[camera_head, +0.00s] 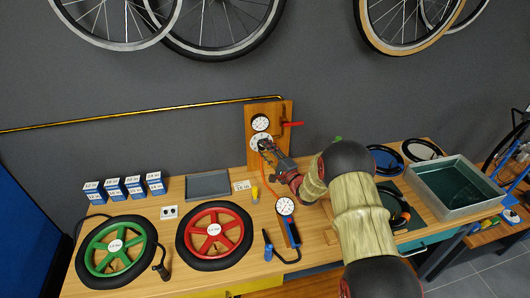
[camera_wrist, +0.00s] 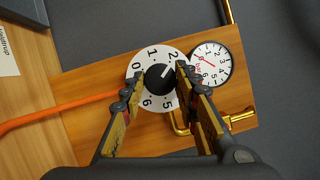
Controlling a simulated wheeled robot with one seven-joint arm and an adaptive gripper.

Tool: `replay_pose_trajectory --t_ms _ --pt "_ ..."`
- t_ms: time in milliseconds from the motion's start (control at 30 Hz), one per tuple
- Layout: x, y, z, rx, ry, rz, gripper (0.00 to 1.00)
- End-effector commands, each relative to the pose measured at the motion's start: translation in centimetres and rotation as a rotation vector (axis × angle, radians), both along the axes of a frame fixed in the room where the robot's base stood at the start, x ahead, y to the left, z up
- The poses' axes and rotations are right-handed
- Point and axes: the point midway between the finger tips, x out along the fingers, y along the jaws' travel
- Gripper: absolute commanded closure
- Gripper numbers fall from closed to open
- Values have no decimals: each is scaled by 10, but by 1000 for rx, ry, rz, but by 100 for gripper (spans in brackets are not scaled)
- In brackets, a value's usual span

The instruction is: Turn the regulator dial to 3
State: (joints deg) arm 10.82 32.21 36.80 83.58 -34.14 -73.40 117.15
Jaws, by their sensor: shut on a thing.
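The regulator dial is a white numbered disc (camera_wrist: 137,77) with a black knob (camera_wrist: 160,77) at its centre, mounted on a wooden board (camera_wrist: 100,75). The knob's white pointer line aims up and right, at about the 2. The 0, 1, 2, 5 and 6 show; the right finger hides the 3 and 4. My gripper (camera_wrist: 156,78) has one finger on each side of the knob and is shut on it. In the head view the dial (camera_head: 255,141) sits on the wall board, with my gripper (camera_head: 265,148) reaching it from the lower right.
A pressure gauge (camera_wrist: 210,64) with a red needle is beside the dial. A brass pipe (camera_wrist: 181,124) and an orange hose (camera_wrist: 55,112) run close by. On the workbench lie a green wheel (camera_head: 93,251), a red wheel (camera_head: 214,230) and a hand gauge (camera_head: 286,207).

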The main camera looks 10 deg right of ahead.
Motion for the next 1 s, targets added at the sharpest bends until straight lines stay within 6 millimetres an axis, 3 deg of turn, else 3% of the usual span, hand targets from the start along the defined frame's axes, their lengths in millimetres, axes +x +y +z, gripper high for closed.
replay_pose_trajectory --t_ms 500,1000 --pt "0 2 -7 464 2 -2 95" --pt "0 2 -7 689 4 -3 95"
